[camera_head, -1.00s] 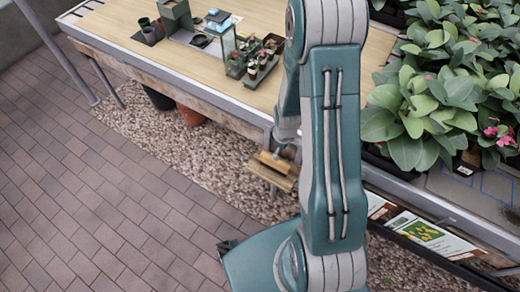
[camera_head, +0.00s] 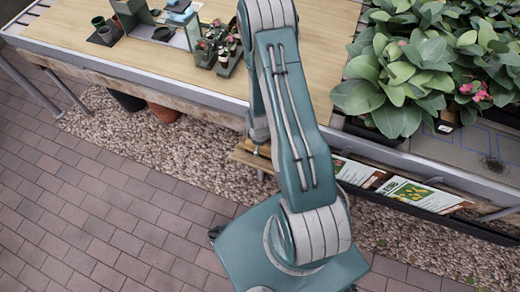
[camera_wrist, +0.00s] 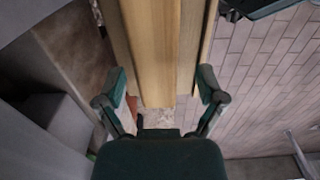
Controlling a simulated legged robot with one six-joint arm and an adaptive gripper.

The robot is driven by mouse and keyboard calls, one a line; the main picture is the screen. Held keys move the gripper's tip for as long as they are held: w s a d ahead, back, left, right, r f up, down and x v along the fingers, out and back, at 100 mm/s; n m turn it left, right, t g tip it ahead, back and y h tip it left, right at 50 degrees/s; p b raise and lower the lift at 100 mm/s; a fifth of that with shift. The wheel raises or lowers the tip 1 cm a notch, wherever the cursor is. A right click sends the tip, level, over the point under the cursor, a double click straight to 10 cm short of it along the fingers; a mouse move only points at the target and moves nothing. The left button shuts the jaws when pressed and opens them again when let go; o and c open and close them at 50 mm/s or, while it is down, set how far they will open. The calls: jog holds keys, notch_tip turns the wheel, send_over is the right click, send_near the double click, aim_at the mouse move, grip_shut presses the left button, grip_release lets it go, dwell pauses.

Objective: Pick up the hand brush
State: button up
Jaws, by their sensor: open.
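I cannot clearly make out the hand brush in either view. My gripper (camera_wrist: 162,86) is open, with one dark green finger on each side of the wrist view. Pale wooden slats (camera_wrist: 150,48) run down the picture between and beyond the fingers. I cannot tell whether any of this wood is the brush, or whether a finger touches it. In the head view, part of a small wooden surface (camera_head: 250,154) shows below the table edge, beside my arm. My arm hides the rest of it, and my fingers cannot be made out there.
A long wooden potting table (camera_head: 130,52) holds pots and a planter caddy (camera_head: 222,60). Leafy plants (camera_head: 405,85) stand at the right. Seed signs (camera_head: 420,195) lie on a low shelf. Gravel (camera_head: 170,145) lies under the table; open brick paving (camera_head: 70,220) is at the left.

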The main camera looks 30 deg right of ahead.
aim_at(261, 150)
jog(key=f, duration=0.4)
jog(key=shift+w+d, duration=0.15)
jog(key=shift+d, duration=0.1)
jog(key=shift+a, duration=0.1)
jog(key=c, duration=1.2)
jog(key=shift+o, duration=0.2)
